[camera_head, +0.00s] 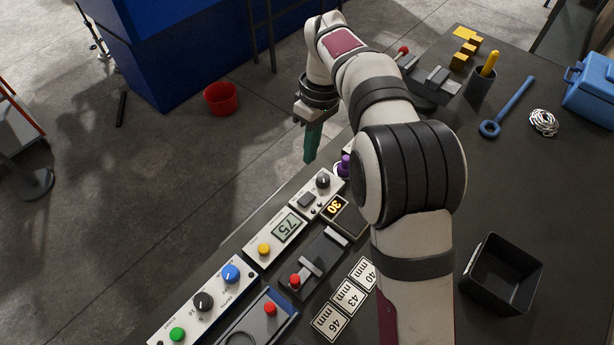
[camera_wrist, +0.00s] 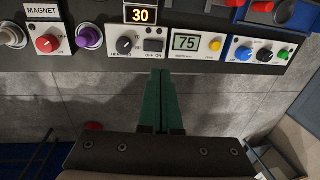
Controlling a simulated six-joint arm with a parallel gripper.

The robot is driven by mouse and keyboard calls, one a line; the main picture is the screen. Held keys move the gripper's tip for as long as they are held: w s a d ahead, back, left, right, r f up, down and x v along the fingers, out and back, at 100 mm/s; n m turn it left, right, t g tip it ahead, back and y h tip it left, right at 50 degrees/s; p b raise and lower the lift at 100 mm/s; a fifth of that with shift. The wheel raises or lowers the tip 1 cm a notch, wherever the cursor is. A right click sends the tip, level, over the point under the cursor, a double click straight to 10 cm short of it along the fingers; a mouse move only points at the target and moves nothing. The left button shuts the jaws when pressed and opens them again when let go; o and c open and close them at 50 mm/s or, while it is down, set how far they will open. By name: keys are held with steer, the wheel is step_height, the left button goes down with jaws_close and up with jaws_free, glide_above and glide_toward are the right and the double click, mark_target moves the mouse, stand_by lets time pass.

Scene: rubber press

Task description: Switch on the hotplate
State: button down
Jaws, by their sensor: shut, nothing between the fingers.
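The heating control panel (camera_wrist: 139,43) is a pale box at the table's edge. It carries a black knob (camera_wrist: 124,45) and a dark rocker switch (camera_wrist: 154,46) marked OFF and ON; which way the rocker sits is too small to tell. The panel also shows in the head view (camera_head: 316,208). My gripper (camera_wrist: 161,76) has green fingers, shut and empty, pointing at the panel's front edge below the switch in the wrist view. In the head view my gripper (camera_head: 309,158) hangs beyond the table edge, apart from the panel.
A panel reading 75 with a yellow button (camera_wrist: 215,44) stands right of the switch in the wrist view. A purple knob (camera_wrist: 89,36) and the magnet box with a red knob (camera_wrist: 47,43) are left. Several mm cards (camera_head: 347,297) and a black bin (camera_head: 500,273) lie on the table.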

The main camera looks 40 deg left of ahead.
mark_target(303, 203)
steer(key=shift+f, duration=0.1)
steer(key=f, duration=0.4)
steer(key=s+f, duration=0.1)
steer(key=f, duration=0.4)
steer(key=s+f, duration=0.1)
steer(key=f, duration=0.3)
steer(key=shift+s+f, duration=0.1)
steer(key=shift+f, duration=0.25)
steer(key=shift+s+f, duration=0.1)
steer(key=shift+f, duration=0.1)
steer(key=shift+w+r, duration=0.15)
steer(key=shift+w, duration=0.65)
